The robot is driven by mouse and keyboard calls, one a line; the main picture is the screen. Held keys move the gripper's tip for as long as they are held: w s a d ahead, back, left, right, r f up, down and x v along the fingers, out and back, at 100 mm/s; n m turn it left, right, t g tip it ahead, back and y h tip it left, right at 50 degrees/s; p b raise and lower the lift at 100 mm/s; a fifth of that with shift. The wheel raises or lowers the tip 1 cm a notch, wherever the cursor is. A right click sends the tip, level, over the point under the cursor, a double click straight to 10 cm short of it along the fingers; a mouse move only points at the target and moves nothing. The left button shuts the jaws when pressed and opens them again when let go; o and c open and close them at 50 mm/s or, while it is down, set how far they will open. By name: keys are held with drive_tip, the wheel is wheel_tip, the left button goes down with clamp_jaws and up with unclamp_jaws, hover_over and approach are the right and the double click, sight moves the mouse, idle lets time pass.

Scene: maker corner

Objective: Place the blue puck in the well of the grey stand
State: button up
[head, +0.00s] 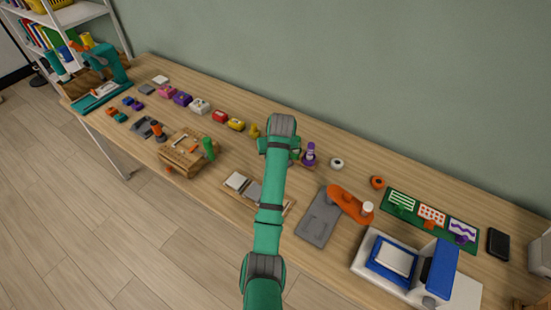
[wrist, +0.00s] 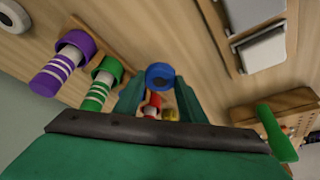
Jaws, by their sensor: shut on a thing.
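The blue puck (wrist: 160,76) is round with a darker middle and shows in the wrist view between the fingertips of my gripper (wrist: 160,88). My gripper is shut on it. In the head view my gripper and the puck are hidden behind my own green arm, over the back middle of the bench. I cannot single out the grey stand with its well for sure. A dark grey piece (head: 147,127) lies left of the wooden crate, and a flat grey board (head: 318,216) lies right of my arm.
A wooden rack (wrist: 101,49) with purple, green and red striped cylinders is beside my gripper. A white ring (head: 337,163) and an orange curved piece (head: 349,203) lie to the right. A wooden crate (head: 187,157) with a green upright (head: 209,148) stands to the left.

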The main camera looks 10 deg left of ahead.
drive_tip(key=shift+w+f, duration=0.1)
drive_tip(key=shift+f, duration=1.55)
drive_tip(key=shift+f, duration=0.1)
drive_tip(key=o, duration=1.1)
drive_tip(key=shift+c, duration=0.2)
